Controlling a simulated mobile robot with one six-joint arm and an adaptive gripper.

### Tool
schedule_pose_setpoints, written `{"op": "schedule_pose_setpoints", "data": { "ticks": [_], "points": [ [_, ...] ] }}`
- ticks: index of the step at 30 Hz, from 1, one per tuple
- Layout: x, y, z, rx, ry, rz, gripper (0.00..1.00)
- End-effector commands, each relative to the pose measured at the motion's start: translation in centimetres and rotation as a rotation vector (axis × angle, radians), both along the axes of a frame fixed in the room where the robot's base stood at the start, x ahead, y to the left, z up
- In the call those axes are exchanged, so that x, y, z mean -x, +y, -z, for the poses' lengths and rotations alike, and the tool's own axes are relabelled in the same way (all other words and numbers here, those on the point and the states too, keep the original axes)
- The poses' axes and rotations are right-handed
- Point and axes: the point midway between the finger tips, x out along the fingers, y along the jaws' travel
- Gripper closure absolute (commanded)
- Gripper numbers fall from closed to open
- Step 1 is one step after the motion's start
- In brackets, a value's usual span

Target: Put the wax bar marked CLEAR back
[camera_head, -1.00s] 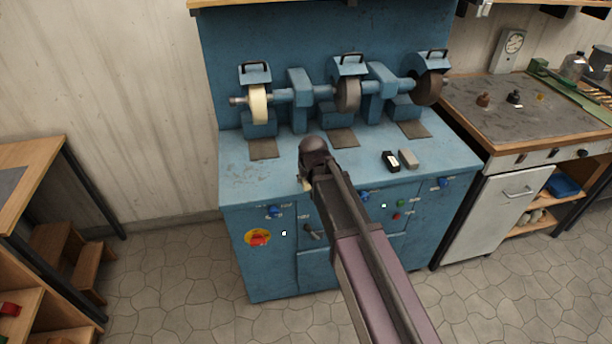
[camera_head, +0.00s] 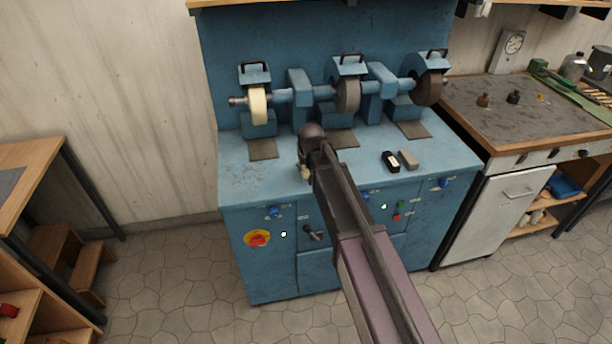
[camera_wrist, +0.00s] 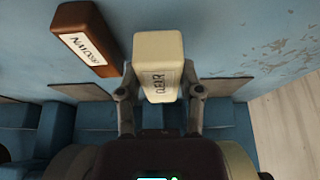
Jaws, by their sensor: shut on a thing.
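The wax bar marked CLEAR (camera_wrist: 158,52) is cream coloured, with its label facing the wrist camera. My gripper (camera_wrist: 159,85) is shut on it, one finger on each side. In the head view a small cream part of the bar (camera_head: 305,174) shows under my gripper, over the front of the blue bench (camera_head: 265,180). A brown bar labelled BROWN (camera_wrist: 88,38) lies just left of the held bar in the wrist view. My arm hides it in the head view. I cannot tell whether the CLEAR bar touches the bench top.
A black bar (camera_head: 391,161) and a grey bar (camera_head: 408,159) lie on the bench to the right. Three wheels, one cream (camera_head: 258,104), one grey (camera_head: 347,95) and one dark (camera_head: 429,87), stand behind. The bench top's left part is clear.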

Motion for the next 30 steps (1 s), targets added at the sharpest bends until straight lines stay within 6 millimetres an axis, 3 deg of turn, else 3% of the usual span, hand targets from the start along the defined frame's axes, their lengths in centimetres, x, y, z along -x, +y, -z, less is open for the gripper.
{"op": "schedule_pose_setpoints", "data": {
  "ticks": [3,10,29,30],
  "points": [
    [0.2,0.0,1.6,0.0,0.001,0.0,1.0],
    [0.2,0.0,3.1,0.0,0.0,0.0,1.0],
    [0.2,0.1,3.8,-0.001,0.0,-0.001,1.0],
    [0.2,0.1,3.6,0.0,0.001,-0.001,0.41]
  ]
}}
